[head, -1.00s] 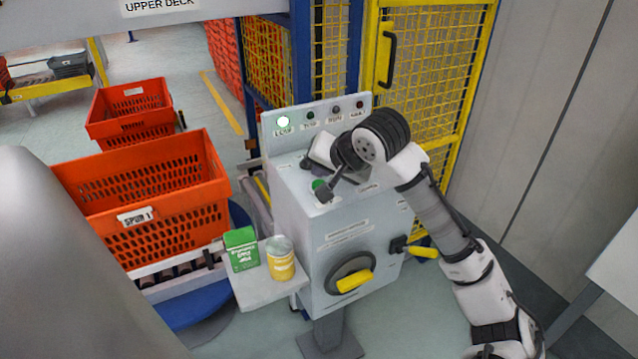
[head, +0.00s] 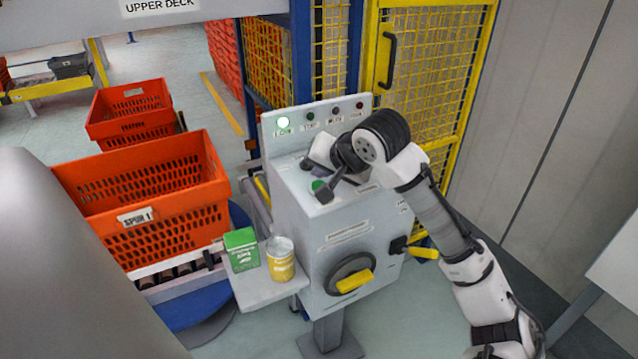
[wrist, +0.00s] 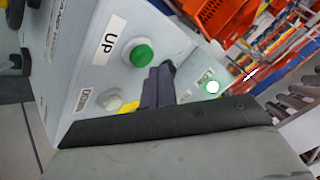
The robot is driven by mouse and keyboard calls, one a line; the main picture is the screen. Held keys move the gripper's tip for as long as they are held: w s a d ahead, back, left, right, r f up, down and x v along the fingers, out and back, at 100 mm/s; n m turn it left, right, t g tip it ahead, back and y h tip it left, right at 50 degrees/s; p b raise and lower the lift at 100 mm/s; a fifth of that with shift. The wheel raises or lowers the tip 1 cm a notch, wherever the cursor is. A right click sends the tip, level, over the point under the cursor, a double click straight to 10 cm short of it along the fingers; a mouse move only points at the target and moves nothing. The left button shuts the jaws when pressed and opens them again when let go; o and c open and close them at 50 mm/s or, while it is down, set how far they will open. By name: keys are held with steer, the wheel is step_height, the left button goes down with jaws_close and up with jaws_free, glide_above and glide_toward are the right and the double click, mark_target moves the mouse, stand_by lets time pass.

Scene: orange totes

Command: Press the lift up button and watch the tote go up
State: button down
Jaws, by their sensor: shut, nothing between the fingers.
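The green UP button (wrist: 138,55) sits on the grey control box in the wrist view, beside its UP label. It also shows in the head view (head: 318,185), partly behind my gripper. My gripper (head: 326,194) is shut and empty, over the box top close to the button. In the wrist view its dark fingers (wrist: 158,87) are beside the green button; I cannot tell whether they touch it. A pale button (wrist: 108,101) by the DOWN label is nearby. An orange tote (head: 175,235) labelled SPUR 1 rests on rollers at left.
A lit lamp (head: 284,125) is leftmost on the box's back panel. Yellow handles (head: 355,281) stick out in front. Another orange tote (head: 130,130) is behind. Yellow mesh fencing (head: 420,85) stands behind the box.

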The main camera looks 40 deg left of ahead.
stand_by(0.6)
steer(key=shift+f, duration=0.45)
